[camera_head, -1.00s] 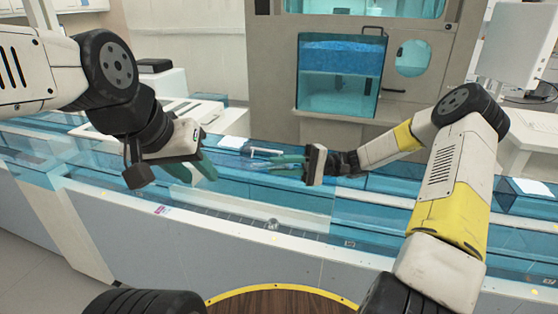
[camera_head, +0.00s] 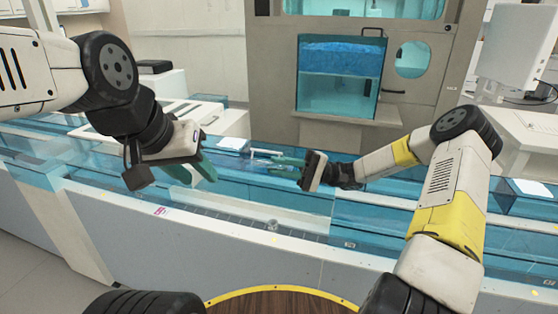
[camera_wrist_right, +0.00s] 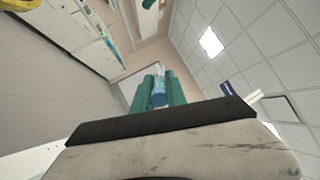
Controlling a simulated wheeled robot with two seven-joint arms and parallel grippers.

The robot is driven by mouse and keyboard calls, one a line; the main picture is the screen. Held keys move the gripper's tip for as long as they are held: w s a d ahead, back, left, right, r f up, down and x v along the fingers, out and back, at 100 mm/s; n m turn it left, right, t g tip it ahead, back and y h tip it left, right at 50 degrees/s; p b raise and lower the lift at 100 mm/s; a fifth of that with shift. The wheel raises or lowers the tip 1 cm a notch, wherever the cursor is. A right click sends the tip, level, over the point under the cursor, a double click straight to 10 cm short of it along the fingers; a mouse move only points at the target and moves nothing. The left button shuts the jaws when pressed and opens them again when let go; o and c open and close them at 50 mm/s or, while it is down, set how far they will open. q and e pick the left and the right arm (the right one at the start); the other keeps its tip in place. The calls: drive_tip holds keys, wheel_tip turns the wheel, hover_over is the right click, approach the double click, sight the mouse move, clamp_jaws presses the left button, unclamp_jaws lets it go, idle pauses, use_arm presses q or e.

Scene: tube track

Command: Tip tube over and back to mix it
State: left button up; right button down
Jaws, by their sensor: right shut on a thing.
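My right gripper (camera_head: 286,164) is held above the blue-glazed track, its green fingers pointing left. It is shut on the tube. In the head view the tube (camera_head: 266,153) shows as a short pale, near-horizontal piece by the fingertips. In the right wrist view the tube (camera_wrist_right: 158,95) sits between the two green fingers, clear with blue in its lower part; the rest of it is hidden by the gripper. My left gripper (camera_head: 196,170) is to the left, apart from the tube, with its green fingers spread and nothing seen between them.
The long track (camera_head: 390,212) with clear blue covers runs across below both grippers. A tall grey cabinet (camera_head: 425,105) with blue windows stands behind. A white desk (camera_head: 525,135) is at the right. The space between the two grippers is free.

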drive_tip(key=t+h, duration=0.1)
drive_tip(key=h, duration=0.3)
drive_tip(key=shift+h, duration=0.4)
drive_tip(key=t+h, duration=0.1)
drive_tip(key=h, duration=0.1)
drive_tip(key=t+h, duration=0.1)
drive_tip(key=h, duration=0.2)
drive_tip(key=shift+a+f+h, duration=0.1)
drive_tip(key=shift+h, duration=0.2)
drive_tip(key=t+h, duration=0.1)
drive_tip(key=h, duration=0.5)
drive_tip(key=shift+f+t, duration=0.2)
drive_tip(key=shift+t, duration=0.2)
drive_tip(key=h, duration=0.3)
drive_tip(key=shift+d+t, duration=0.2)
drive_tip(key=shift+t, duration=0.2)
drive_tip(key=shift+w+d+f+h, duration=0.1)
drive_tip(key=shift+d+h, duration=0.1)
drive_tip(key=shift+h, duration=0.6)
